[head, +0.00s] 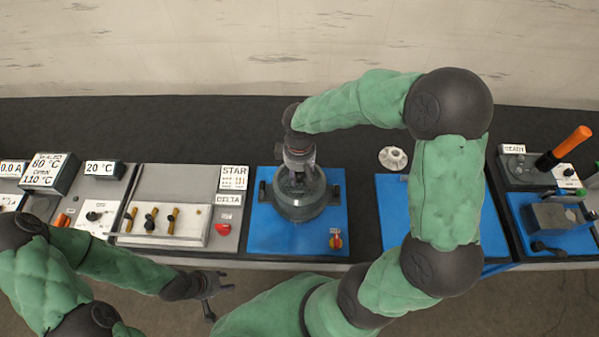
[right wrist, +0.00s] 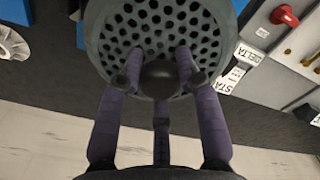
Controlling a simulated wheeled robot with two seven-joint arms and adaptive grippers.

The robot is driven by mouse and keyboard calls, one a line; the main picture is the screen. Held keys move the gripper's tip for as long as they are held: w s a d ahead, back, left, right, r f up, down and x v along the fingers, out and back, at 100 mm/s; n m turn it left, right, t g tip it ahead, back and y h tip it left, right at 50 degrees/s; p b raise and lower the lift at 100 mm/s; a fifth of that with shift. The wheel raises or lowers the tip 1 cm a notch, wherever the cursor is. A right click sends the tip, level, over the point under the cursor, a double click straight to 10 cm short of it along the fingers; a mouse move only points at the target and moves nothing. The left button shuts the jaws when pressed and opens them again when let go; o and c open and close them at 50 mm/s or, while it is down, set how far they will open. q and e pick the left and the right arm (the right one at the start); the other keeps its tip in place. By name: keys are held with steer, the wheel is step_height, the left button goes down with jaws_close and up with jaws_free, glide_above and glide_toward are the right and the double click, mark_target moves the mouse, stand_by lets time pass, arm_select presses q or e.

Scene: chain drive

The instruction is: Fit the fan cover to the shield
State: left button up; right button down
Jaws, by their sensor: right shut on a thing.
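The fan cover (right wrist: 160,28) is a dark grey round piece with many holes, filling the top of the right wrist view. In the head view the fan cover (head: 299,200) is a grey-green drum over the middle of a blue mat. My right gripper (head: 297,170) points down at it; in the right wrist view its fingers (right wrist: 160,72) close around a dark round knob at the cover's middle. The shield is hidden under the cover, so I cannot tell whether the two touch. My left gripper (head: 221,296) is empty and open in front of the table edge.
A white fan wheel (head: 393,158) lies behind a second blue mat (head: 389,205). A panel (head: 192,228) with STAR and DELTA labels stands at left. My right arm covers part of the right side.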

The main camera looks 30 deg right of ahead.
steer(key=shift+f+b, duration=0.4)
steer(key=shift+f, duration=0.15)
steer(key=c, duration=0.8)
jaws_free()
steer(key=shift+o, duration=0.2)
step_height(320, 180, up, 12)
steer(key=shift+r, duration=0.1)
